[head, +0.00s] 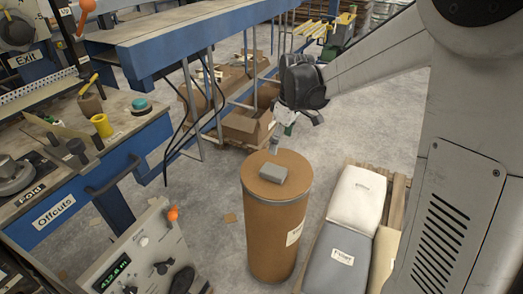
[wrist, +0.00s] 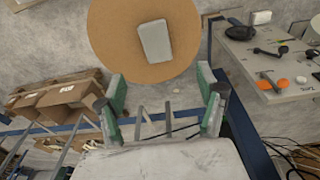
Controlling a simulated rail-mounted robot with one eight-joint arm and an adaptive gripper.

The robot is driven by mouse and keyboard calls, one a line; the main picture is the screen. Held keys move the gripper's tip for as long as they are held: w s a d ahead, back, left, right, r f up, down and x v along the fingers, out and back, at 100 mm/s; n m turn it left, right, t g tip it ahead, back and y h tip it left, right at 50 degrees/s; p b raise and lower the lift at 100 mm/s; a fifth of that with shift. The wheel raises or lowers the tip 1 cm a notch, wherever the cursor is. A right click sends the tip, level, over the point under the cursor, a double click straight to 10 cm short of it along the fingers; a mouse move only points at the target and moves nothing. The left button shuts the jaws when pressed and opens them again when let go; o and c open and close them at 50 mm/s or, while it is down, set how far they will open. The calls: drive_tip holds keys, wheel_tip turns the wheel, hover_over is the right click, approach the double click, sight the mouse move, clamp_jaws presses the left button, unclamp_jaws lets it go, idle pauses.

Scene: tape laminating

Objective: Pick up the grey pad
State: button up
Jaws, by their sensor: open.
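The grey pad (head: 284,173) is a small rounded rectangular block lying on the round brown lid (head: 263,169) of a tall cardboard drum (head: 272,232). In the wrist view, the pad (wrist: 154,41) lies on the bare round lid (wrist: 115,35), beyond my fingertips. My gripper (wrist: 163,88) has its two green-sided fingers wide apart with nothing between them. In the head view, my gripper (head: 281,135) is above the drum, just behind the pad and apart from it.
Right of the drum, a white sack (head: 357,193) and a grey sack (head: 338,260) lie on a pallet. A control box (head: 135,255) stands at front left. Blue workbenches (head: 150,60) and open cardboard boxes (head: 247,127) are behind. Bare floor surrounds the drum's left side.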

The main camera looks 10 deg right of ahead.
sight(274, 170)
drive_tip(key=shift+n, duration=0.4)
drive_tip(key=w+f, duration=0.1)
drive_tip(key=f, duration=0.4)
drive_tip(key=w+f+b, duration=0.1)
drive_tip(key=f, duration=0.4)
drive_tip(key=w+a+f+b, duration=0.1)
drive_tip(key=f, duration=0.5)
drive_tip(key=c, duration=1.3)
drive_tip(key=shift+o, duration=0.2)
